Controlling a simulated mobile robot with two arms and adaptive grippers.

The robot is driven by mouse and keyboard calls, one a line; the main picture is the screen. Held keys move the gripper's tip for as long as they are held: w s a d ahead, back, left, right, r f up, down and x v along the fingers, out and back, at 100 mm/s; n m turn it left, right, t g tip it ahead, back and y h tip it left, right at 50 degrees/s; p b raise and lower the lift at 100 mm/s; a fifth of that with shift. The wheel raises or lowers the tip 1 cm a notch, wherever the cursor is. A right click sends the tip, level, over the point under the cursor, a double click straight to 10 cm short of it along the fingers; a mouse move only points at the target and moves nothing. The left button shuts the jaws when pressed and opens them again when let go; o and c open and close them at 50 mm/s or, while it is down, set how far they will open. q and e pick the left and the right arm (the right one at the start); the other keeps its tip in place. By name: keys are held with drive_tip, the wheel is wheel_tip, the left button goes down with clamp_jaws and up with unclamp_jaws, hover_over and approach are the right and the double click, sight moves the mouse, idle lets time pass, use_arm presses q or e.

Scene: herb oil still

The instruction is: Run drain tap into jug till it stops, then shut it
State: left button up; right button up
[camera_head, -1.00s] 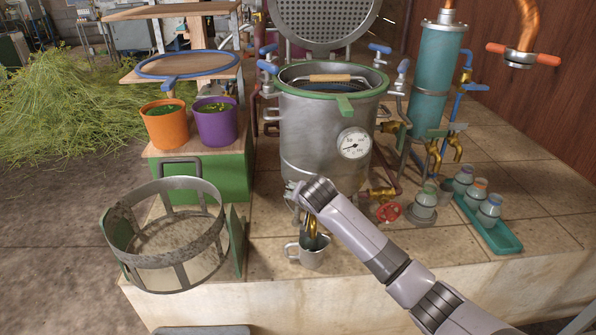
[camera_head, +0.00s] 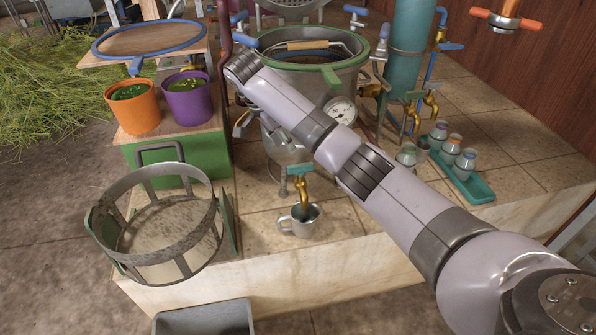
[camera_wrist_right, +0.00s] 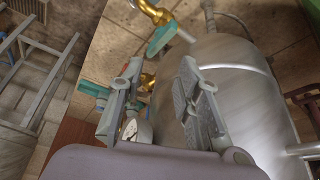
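The drain tap (camera_head: 304,192) is brass with a green handle (camera_head: 300,170) lying crosswise, low at the front of the steel still (camera_head: 285,143). The small grey metal jug (camera_head: 299,222) stands upright on the tiles beneath its spout. Whether liquid runs, and the jug's level, I cannot make out. My right gripper (camera_head: 240,122) is up left of the still's body, apart from the tap and jug. In the right wrist view its two fingers (camera_wrist_right: 160,100) are spread with nothing held between them. A green-handled brass tap (camera_wrist_right: 163,36) shows beyond them. My left gripper is not in view.
A wire-framed basket (camera_head: 160,262) stands left of the jug. Orange (camera_head: 134,108) and purple (camera_head: 188,97) buckets stand behind it. A green tray (camera_head: 478,190) of bottles is at right. My right arm crosses in front of the still. Tiles around the jug are clear.

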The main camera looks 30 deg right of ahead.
sight(300, 165)
drive_tip(key=x, duration=1.1)
drive_tip(key=shift+d+f+p, duration=0.1)
drive_tip(key=shift+f+p, duration=0.15)
drive_tip(key=shift+p, duration=0.1)
drive_tip(key=shift+c, duration=0.2)
clamp_jaws()
